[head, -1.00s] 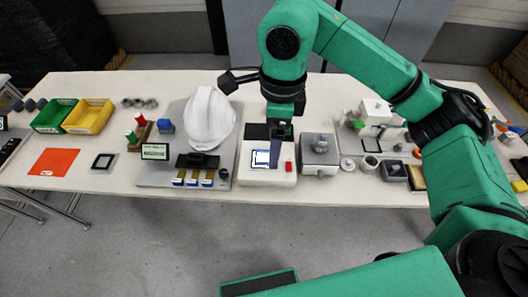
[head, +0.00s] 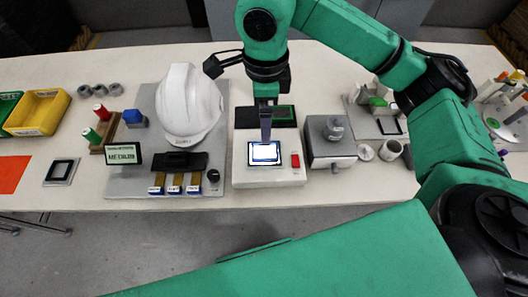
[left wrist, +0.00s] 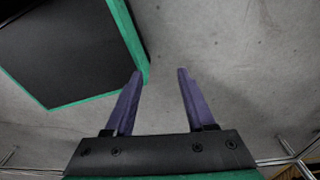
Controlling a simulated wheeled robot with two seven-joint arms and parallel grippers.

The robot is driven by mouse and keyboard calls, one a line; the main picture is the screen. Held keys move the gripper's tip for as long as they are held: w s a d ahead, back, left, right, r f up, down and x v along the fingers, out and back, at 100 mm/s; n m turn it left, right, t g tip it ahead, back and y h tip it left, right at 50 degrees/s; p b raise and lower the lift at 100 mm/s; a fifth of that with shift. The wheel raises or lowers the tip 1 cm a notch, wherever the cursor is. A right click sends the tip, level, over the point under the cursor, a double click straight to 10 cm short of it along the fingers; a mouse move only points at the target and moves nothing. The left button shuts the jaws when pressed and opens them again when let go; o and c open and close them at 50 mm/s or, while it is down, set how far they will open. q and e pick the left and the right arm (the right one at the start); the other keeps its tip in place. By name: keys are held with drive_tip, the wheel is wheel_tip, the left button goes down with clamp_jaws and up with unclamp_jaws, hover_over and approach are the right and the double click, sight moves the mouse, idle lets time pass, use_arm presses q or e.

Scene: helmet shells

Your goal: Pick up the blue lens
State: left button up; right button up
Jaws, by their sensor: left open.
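I cannot make out a thing that is clearly the blue lens. A small blue block (head: 134,118) sits beside the red and green spools. My right gripper (head: 265,138) points down over a white box with a lit screen (head: 265,153). Its fingers overlap in the head view, so their gap is hidden. I cannot tell whether it touches the screen. My left gripper (left wrist: 160,71) is open and empty above the grey floor in the left wrist view. It does not show in the head view.
A white helmet shell (head: 188,105) stands on a grey board, behind a black holder and a MEDIUM sign (head: 123,155). A grey box (head: 330,150) stands right of the screen. Floor in front of the table is clear.

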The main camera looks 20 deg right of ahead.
sight(265, 150)
wheel_tip(265, 150, down, 12)
drive_tip(key=p, duration=0.4)
drive_tip(key=shift+f, duration=0.3)
drive_tip(key=c, duration=1.4)
drive_tip(key=shift+w, duration=0.1)
